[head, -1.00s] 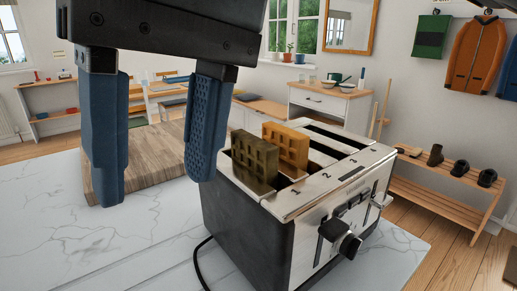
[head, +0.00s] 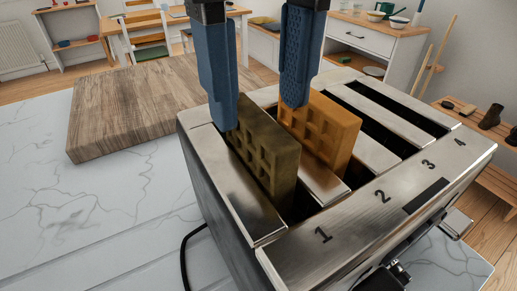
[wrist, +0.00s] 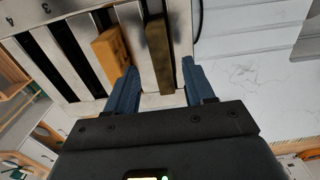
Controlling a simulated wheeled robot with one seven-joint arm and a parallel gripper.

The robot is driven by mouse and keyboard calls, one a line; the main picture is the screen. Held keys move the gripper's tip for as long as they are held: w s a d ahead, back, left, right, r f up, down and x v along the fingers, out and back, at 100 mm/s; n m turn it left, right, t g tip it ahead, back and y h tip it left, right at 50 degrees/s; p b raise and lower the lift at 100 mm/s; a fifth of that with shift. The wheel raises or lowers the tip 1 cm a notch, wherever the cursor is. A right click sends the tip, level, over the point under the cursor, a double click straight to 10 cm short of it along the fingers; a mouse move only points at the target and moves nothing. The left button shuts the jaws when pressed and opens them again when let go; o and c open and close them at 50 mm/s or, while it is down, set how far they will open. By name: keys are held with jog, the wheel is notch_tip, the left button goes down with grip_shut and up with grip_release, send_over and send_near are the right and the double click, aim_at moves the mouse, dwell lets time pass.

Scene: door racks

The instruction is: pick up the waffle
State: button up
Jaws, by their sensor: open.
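A dark brown waffle (head: 268,160) stands upright in slot 1 of the toaster (head: 232,195), its upper part sticking out. A golden waffle (head: 328,130) stands the same way in slot 2. My gripper (head: 260,115) is open and empty, pointing down at the far end of the slots. In the wrist view the dark waffle (wrist: 158,55) lies in line between the two blue fingers (wrist: 159,66), and the golden waffle (wrist: 111,48) lies outside them to the left. I cannot tell whether a finger touches either waffle. The lower parts of both waffles are hidden in the slots.
Slots 3 and 4 (head: 400,118) look empty. A wooden board (head: 140,105) lies behind and left of the toaster on the white marble counter (head: 100,200). A black cord (head: 186,255) runs beside the toaster. The counter's left side is clear.

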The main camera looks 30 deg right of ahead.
aim_at(256, 117)
jog(key=shift+w+a+f, duration=0.1)
jog(key=shift+f, duration=1.8)
jog(key=shift+c, duration=0.4)
grip_shut()
